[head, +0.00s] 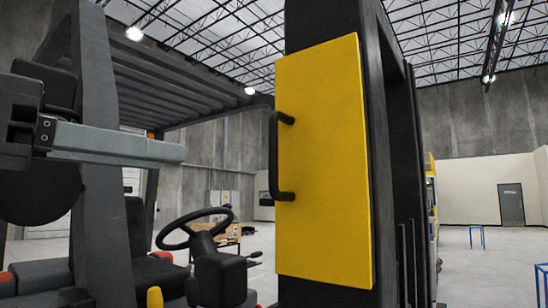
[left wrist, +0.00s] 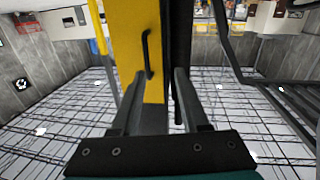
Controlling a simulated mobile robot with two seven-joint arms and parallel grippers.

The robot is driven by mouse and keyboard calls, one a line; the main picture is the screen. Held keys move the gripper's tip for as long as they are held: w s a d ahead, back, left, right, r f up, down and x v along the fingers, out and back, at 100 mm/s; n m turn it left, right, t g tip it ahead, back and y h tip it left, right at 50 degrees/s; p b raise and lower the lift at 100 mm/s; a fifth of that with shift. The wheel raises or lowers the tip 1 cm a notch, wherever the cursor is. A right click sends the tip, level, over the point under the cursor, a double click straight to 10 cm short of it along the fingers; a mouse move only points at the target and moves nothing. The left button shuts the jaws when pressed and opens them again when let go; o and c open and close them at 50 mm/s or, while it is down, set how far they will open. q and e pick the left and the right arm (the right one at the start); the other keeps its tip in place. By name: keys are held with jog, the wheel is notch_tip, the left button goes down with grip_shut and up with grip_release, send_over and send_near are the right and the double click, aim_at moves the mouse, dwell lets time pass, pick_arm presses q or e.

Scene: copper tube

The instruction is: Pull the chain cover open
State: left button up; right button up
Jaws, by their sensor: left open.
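The chain cover (head: 328,170) is a flat yellow panel on a dark upright mast in the head view, and it looks closed. A black bar handle (head: 274,155) stands on its left edge. My left gripper (head: 181,152) comes in from the left, level with the handle and apart from it. Its fingers overlap in the head view. In the left wrist view the open fingers (left wrist: 161,73) point at the yellow cover (left wrist: 127,35), with the handle (left wrist: 146,52) between them in the picture and farther off. Nothing is held. My right gripper is not in view.
A forklift surrounds the cover: steering wheel (head: 194,228), seat (head: 160,274), dark left post (head: 101,170) and slatted roof (head: 190,90). The mast (head: 400,170) stands right of the cover. Open air lies between my left gripper and the handle.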

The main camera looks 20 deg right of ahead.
aim_at(270, 146)
pick_arm(q)
jog(key=shift+m, duration=0.4)
jog(key=w+d+p, duration=0.1)
jog(key=d, duration=0.3)
jog(key=w+d+r+p, duration=0.1)
jog(key=w+d, duration=0.1)
jog(key=d, duration=0.3)
jog(key=w+d+r+p, duration=0.1)
jog(key=d, duration=0.3)
jog(key=shift+w+d+r+p, duration=0.15)
jog(key=shift+d+p, duration=0.25)
jog(key=shift+c, duration=0.4)
grip_shut()
